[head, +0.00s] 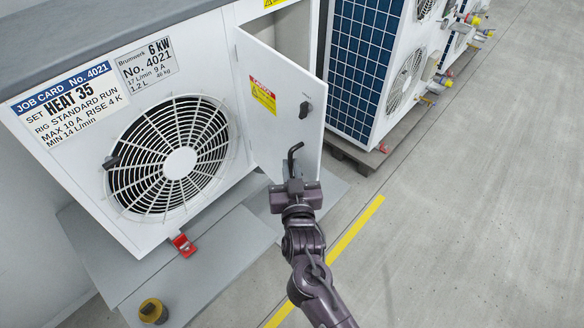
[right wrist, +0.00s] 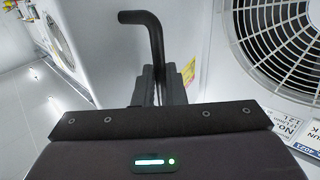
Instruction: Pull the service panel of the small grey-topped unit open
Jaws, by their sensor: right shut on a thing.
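The small unit (head: 150,60) with the grey top stands at the left in the head view, with a round fan grille on its front. Its white service panel (head: 270,80) stands swung out from the body, with an open gap behind it at the top. The panel bears a yellow and red label and a black latch (head: 305,108). My right gripper (head: 294,184) is in front of the panel's lower part, shut on a black bent key (head: 295,155). The key also shows in the right wrist view (right wrist: 153,35), rising from between the fingers. Whether key or fingers touch the panel is unclear. My left gripper is not in view.
A larger unit (head: 365,60) with a blue-finned side stands to the right on a dark base. A red tag (head: 184,245) and a yellow-black cap (head: 153,310) are at the small unit's foot. Grey floor with a yellow line is free at the right.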

